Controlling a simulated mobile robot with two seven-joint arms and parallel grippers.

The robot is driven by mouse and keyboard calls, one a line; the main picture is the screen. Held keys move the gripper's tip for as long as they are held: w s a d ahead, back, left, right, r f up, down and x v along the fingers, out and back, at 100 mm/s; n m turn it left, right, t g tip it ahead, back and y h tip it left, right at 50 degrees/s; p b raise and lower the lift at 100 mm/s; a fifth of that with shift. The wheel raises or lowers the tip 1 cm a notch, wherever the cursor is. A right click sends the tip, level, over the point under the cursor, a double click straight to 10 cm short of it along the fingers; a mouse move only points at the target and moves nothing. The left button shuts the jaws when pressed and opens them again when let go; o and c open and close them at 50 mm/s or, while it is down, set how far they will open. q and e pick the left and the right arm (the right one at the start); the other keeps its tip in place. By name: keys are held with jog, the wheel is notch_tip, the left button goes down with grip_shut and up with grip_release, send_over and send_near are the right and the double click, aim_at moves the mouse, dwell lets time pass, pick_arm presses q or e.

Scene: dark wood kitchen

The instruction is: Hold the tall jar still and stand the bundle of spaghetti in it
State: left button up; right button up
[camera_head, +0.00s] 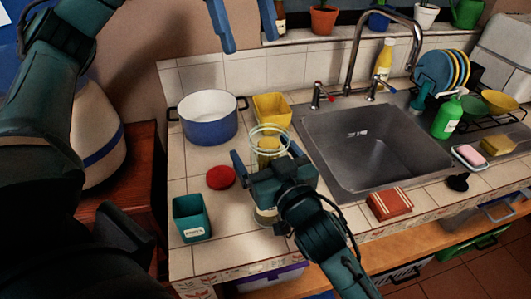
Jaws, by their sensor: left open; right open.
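The tall glass jar (270,133) stands upright on the tiled counter. Its rim and upper part show above my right gripper, and a bit of its lower part shows below. Yellow shows through the glass; I cannot tell whether it is inside or behind. My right gripper (267,163) is open in front of the jar, with one finger to the jar's left; contact cannot be told. My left gripper (247,44) is open and empty at the top edge, high above the counter and partly out of frame. I cannot make out the spaghetti bundle.
A blue pot (208,125) and a yellow container (272,105) stand behind the jar. A red round object (221,178) and a teal labelled box (192,222) are at left. The sink (375,145) and a red-brown packet (389,204) are at right.

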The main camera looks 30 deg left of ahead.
jog(key=v, duration=1.2)
jog(key=shift+d+f, duration=0.1)
